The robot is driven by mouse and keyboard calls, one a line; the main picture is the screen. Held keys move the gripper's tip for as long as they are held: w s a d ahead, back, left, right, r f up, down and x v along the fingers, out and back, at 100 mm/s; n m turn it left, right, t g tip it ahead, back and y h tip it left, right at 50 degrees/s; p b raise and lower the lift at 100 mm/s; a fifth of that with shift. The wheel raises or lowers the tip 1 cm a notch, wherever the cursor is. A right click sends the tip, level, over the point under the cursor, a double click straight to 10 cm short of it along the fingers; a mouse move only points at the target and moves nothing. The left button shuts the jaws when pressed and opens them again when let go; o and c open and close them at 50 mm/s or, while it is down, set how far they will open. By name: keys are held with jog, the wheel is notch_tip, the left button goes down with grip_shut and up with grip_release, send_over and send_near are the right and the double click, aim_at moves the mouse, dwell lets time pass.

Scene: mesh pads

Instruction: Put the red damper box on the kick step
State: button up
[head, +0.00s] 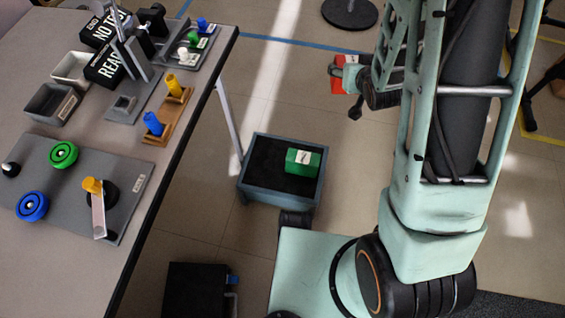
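A red box (338,88), which fits the red damper box, shows at the upper right of the head view, partly hidden behind my gripper (346,90). My gripper is right at the box in the picture. I cannot tell whether it touches the box, or whether the box is held or resting on the floor. A low blue-grey step with a black top (261,186), which looks like the kick step, stands on the floor in the middle. A green box (303,161) with a white label lies on its right part. The left part of its top is bare.
A long grey table (180,215) fills the left, with valve wheels, pegs, bins and black signs. A black case (198,292) stands on the floor at the lower left. A round black stand base (349,12) is at the top. Open floor lies between step and red box.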

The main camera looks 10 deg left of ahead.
jog(key=a+f+n+y, duration=0.2)
jog(key=a+f, duration=0.4)
jog(key=n+g+y+b, duration=0.2)
jog(key=n+y+b, duration=0.1)
jog(key=n+b, duration=0.1)
send_over(267, 162)
notch_tip(267, 162, down, 25)
jog(key=shift+w+a+f+b, duration=0.1)
jog(key=shift+f+b, duration=0.2)
jog(key=shift+f, duration=0.9)
jog(key=shift+w+f+b, duration=0.1)
jog(key=shift+f+b, duration=0.2)
jog(key=shift+f, duration=0.85)
jog(key=shift+f, duration=0.15)
jog(key=shift+f, duration=0.15)
jog(key=o, duration=1)
jog(key=shift+s, duration=0.1)
